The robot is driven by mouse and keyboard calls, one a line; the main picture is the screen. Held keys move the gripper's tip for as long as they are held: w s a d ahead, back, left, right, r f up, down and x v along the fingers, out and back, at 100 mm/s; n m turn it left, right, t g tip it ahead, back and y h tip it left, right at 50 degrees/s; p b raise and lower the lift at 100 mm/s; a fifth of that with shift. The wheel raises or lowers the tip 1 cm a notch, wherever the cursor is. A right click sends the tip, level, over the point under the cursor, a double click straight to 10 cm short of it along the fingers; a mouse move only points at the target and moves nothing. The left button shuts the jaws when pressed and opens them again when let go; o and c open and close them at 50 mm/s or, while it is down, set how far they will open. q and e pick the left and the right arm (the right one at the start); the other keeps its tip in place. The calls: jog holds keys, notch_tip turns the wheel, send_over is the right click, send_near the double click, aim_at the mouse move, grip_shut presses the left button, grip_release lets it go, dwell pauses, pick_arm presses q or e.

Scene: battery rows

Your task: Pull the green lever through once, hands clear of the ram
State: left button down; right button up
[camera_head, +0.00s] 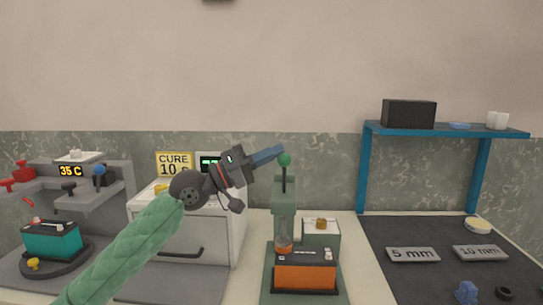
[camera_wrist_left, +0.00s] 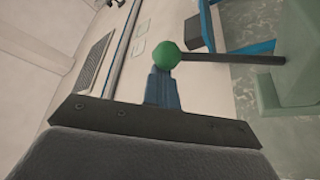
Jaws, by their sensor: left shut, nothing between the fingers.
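The green lever knob (camera_head: 284,159) tops a dark rod on the green press (camera_head: 285,193) in the head view. My left gripper (camera_head: 280,150) is shut and empty, its blue fingertips right beside the knob. In the left wrist view the green knob (camera_wrist_left: 167,54) sits at the tips of the blue fingers (camera_wrist_left: 163,86); I cannot tell whether they touch. The ram (camera_head: 284,242) is low on the press, above an orange battery (camera_head: 305,270) with a dark top. My left fingers are well above the ram. My right gripper is not in view.
A grey cabinet (camera_head: 215,231) with a "CURE 10" sign (camera_head: 174,164) stands left of the press. A teal battery (camera_head: 52,241) sits on a round stand at far left. A blue shelf (camera_head: 440,131) and a dark mat (camera_head: 400,275) are on the right.

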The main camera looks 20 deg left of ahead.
pick_arm(q)
jog(key=shift+s+f, duration=0.1)
jog(key=shift+f, duration=0.1)
dwell(0.5)
jog(key=b+v, duration=0.3)
jog(key=v, duration=0.4)
jog(key=shift+a, duration=0.35)
jog(key=shift+s, duration=0.1)
